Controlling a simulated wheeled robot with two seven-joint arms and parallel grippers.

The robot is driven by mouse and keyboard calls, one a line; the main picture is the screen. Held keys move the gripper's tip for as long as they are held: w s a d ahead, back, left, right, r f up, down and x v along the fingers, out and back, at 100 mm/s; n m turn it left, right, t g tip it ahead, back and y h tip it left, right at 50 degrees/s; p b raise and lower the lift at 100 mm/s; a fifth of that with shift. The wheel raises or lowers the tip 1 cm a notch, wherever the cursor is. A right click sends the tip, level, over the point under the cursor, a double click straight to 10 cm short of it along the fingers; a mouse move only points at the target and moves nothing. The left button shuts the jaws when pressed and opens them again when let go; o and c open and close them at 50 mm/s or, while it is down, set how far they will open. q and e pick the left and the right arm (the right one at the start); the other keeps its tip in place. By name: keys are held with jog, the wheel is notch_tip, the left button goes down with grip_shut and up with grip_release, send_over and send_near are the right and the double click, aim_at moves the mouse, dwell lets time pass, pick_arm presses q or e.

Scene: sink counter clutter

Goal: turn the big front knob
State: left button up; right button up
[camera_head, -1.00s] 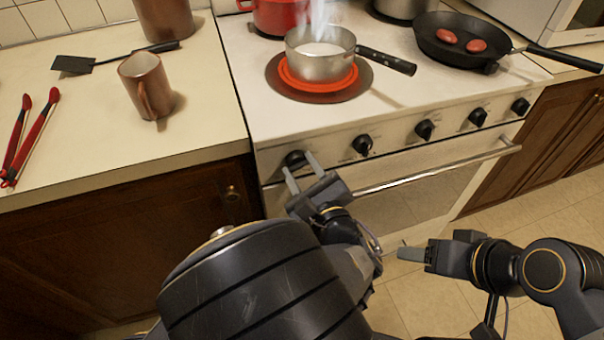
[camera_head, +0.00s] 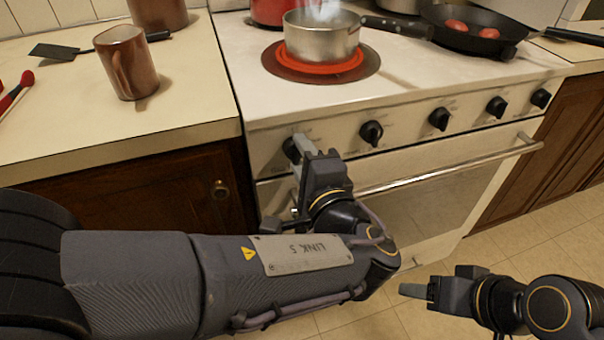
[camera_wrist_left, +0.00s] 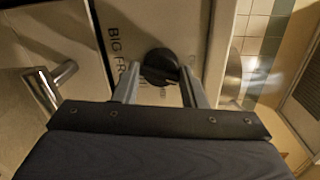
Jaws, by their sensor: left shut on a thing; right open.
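The big front knob is the leftmost black knob (camera_head: 291,149) on the stove's front panel, partly hidden by my gripper in the head view. In the left wrist view the black knob (camera_wrist_left: 160,66) sits between the two fingers, beside lettering that begins "BIG FR". My left gripper (camera_head: 300,150) is shut on this knob, and it also shows in the left wrist view (camera_wrist_left: 158,84). The knob's exact angle is hard to read. My right gripper (camera_head: 416,291) is open and empty, low in front of the oven and away from the knobs.
A steaming pot (camera_head: 321,38) stands on a glowing red burner (camera_head: 280,68). A frying pan (camera_head: 470,38) with red items stands at the right. Other knobs (camera_head: 371,132) line the panel above the oven handle (camera_head: 440,172). A brown mug (camera_head: 128,62) stands on the left counter.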

pick_arm(q)
jog(key=n+b, duration=0.2)
jog(key=b, duration=0.1)
jog(key=shift+n+b, duration=0.3)
jog(key=shift+r+n+b, duration=0.2)
jog(key=shift+n+b, duration=0.3)
jog(key=shift+b, duration=0.25)
jog(key=o, duration=1)
jog(key=shift+r, duration=0.1)
jog(key=shift+c, duration=0.2)
